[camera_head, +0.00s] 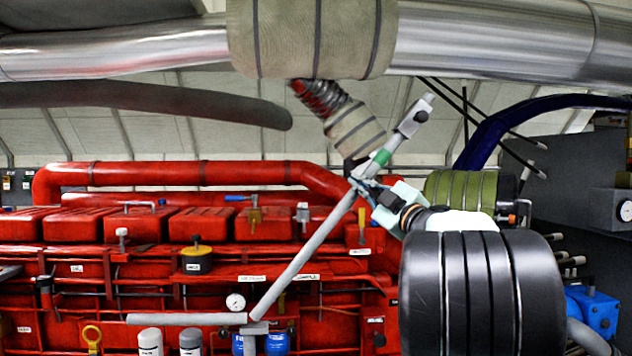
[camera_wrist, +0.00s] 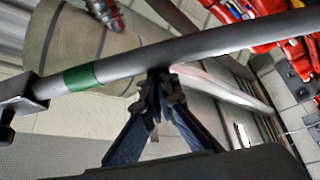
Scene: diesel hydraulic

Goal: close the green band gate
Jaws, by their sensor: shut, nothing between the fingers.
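The green band gate (camera_head: 305,257) is a long grey bar, tilted steeply from a low pivot at lower left up to a dark-and-grey end block at upper right. Its green band (camera_head: 380,158) is near the upper end. In the wrist view the bar (camera_wrist: 210,44) crosses the picture, with the band (camera_wrist: 82,77) at left and the end block at the far left edge. My gripper (camera_head: 358,183) is shut and empty, beside the bar just below the band. Its fingertips (camera_wrist: 163,76) meet the bar's lower edge in the wrist view; whether they touch cannot be told.
A red engine (camera_head: 200,260) with pipes and a pressure gauge (camera_head: 235,301) fills the left. A horizontal grey bar (camera_head: 186,319) lies low before it. A large silver pipe (camera_head: 130,52) with a wrapped section (camera_head: 312,38) runs overhead. A blue pump (camera_head: 592,310) stands at lower right.

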